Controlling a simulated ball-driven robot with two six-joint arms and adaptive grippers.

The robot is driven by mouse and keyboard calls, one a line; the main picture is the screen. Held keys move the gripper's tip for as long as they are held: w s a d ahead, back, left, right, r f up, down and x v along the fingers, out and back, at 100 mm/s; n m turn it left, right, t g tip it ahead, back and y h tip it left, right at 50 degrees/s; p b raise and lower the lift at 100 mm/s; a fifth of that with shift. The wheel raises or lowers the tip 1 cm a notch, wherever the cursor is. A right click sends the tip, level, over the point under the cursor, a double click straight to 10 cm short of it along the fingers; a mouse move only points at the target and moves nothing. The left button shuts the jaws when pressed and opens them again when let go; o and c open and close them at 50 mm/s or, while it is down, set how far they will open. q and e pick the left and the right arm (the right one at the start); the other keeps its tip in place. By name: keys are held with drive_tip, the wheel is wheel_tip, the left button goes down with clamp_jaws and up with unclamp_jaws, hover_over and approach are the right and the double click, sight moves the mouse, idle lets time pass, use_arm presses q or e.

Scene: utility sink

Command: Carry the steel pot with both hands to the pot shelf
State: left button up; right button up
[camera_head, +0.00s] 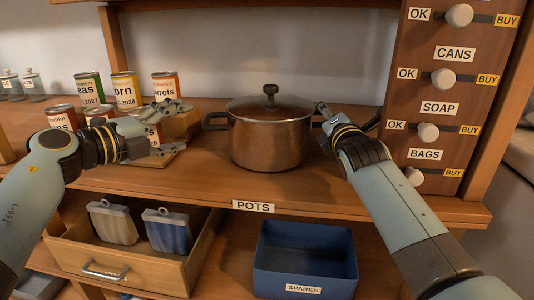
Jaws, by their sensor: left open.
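The steel pot (268,142), brownish in this light, stands upright with its lid and dark knob on the pot shelf (215,185), above the POTS label. Its left loop handle (215,121) is bare. Its right handle is hidden by my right gripper. My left gripper (184,128) is open and empty, left of the pot and apart from its left handle, in front of the cans. My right gripper (326,115) is close against the pot's right side; whether its jaws are closed on the handle cannot be made out.
Several labelled cans (124,90) stand behind and around my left gripper. A panel with sliding knobs (442,78) rises at the right. Below are an open drawer (130,255) with two pouches and a blue SPARES bin (305,262). The shelf front before the pot is clear.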

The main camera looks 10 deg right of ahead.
use_arm(q)
drive_tip(key=v, duration=0.4)
drive_tip(key=shift+s+a, duration=0.1)
use_arm(e)
drive_tip(key=o, duration=0.8)
wheel_tip(320, 180, up, 10)
idle(0.4)
